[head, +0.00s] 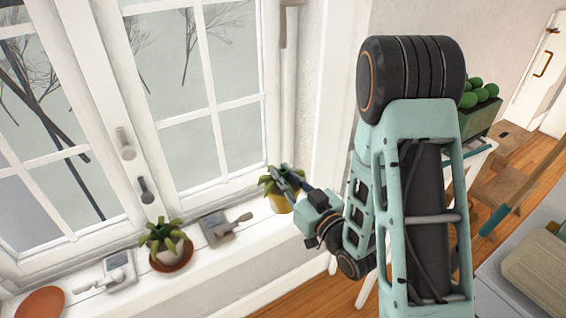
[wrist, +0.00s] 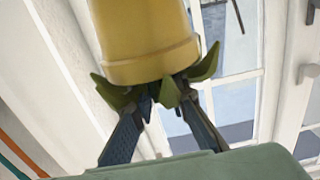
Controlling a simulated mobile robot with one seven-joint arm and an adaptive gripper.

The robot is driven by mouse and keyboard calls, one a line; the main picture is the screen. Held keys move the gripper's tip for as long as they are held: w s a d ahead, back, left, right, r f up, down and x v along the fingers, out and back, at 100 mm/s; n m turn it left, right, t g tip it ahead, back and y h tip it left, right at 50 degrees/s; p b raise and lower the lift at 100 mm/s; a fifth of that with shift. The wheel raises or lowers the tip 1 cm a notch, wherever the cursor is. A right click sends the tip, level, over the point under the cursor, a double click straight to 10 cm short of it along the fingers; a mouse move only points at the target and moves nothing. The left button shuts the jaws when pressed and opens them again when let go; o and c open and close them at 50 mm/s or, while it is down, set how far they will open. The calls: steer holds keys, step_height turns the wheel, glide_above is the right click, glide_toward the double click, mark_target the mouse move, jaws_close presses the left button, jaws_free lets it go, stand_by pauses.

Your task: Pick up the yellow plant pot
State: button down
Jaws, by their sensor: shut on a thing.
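The yellow plant pot (head: 281,204) is at the right end of the window sill in the head view, with green leaves on top. In the wrist view the yellow pot (wrist: 148,42) fills the upper middle and appears upside down, its far end cut off by the frame. My gripper (head: 281,178) reaches in from the right over the top of the pot. In the wrist view both dark fingers of my gripper (wrist: 167,92) run into the green leaves at the pot's rim and are shut there. The leaves hide the fingertips. I cannot tell whether the pot touches the sill.
Along the sill (head: 230,262) stand a second plant in a brown-red dish (head: 172,258), a grey tool-like item (head: 225,227), a small white and grey item (head: 119,270) and an orange-brown round thing (head: 40,302). The window (head: 190,100) is close behind. A wall edge (head: 325,90) rises to the right.

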steer(key=shift+s+d+r+p, duration=0.2)
steer(key=shift+s+r+p, duration=0.65)
steer(key=shift+p, duration=1.8)
steer(key=s+p, duration=0.1)
steer(key=s+r+p, duration=0.1)
steer(key=shift+s+d, duration=0.2)
steer(key=shift+s, duration=0.1)
steer(key=shift+s+r+p, duration=0.1)
steer(key=shift+s+p, duration=0.65)
steer(key=shift+p, duration=0.55)
